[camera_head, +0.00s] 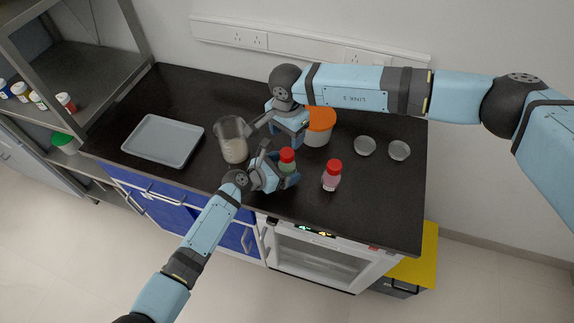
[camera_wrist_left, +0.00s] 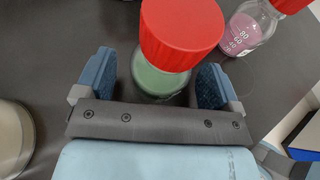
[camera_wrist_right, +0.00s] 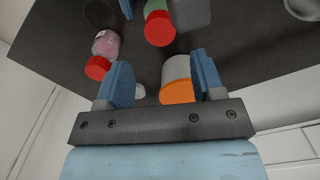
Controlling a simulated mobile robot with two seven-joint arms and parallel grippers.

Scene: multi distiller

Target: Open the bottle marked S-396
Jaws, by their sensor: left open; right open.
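A bottle with a red cap and green contents (camera_head: 287,160) stands near the front of the black counter. In the left wrist view its red cap (camera_wrist_left: 182,30) rises above the glass body (camera_wrist_left: 158,82). My left gripper (camera_head: 272,176) is open, with one finger on each side of this bottle. A second red-capped bottle with pink contents (camera_head: 331,180) stands to its right and shows in the left wrist view (camera_wrist_left: 250,28). No S-396 marking is legible on either. My right gripper (camera_head: 283,127) is open and empty above the counter, behind the green bottle.
A beaker with pale contents (camera_head: 233,148) stands left of both grippers. A white tub with an orange lid (camera_head: 321,118) is close to my right gripper. A grey tray (camera_head: 162,140) lies at the left and two small dishes (camera_head: 365,146) at the right. The counter's front right is clear.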

